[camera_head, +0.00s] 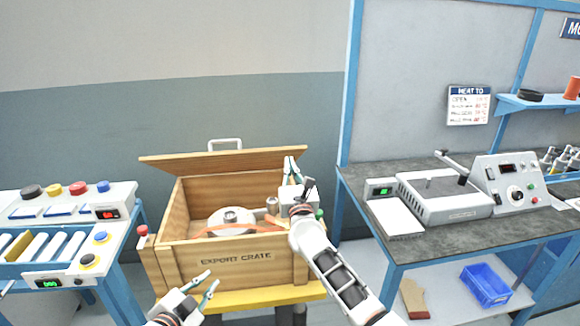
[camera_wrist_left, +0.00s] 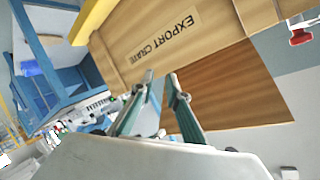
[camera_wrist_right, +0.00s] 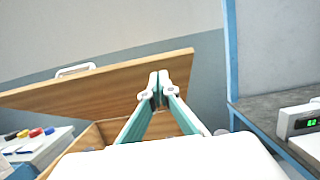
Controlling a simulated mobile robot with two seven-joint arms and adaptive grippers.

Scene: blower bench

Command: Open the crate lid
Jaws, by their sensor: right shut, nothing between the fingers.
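The wooden export crate (camera_head: 228,262) stands in the middle of the head view. Its lid (camera_head: 222,161) is raised and tilted along the back edge, with a metal handle (camera_head: 225,141) on its far side. Inside lie a pale round part (camera_head: 232,219) and orange strips. My right gripper (camera_head: 291,165) is shut and empty, its fingertips at the right end of the lid; in the right wrist view the fingertips (camera_wrist_right: 158,82) overlap the lid (camera_wrist_right: 110,84), and contact is unclear. My left gripper (camera_head: 211,282) is open and empty in front of the crate.
A bench with a grey device (camera_head: 440,195) stands at the right. A blue-framed station with coloured knobs (camera_head: 78,188) stands at the left. Red (camera_head: 143,231) and green knobs sit at the crate's sides. A blue bin (camera_head: 486,284) is on the lower right shelf.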

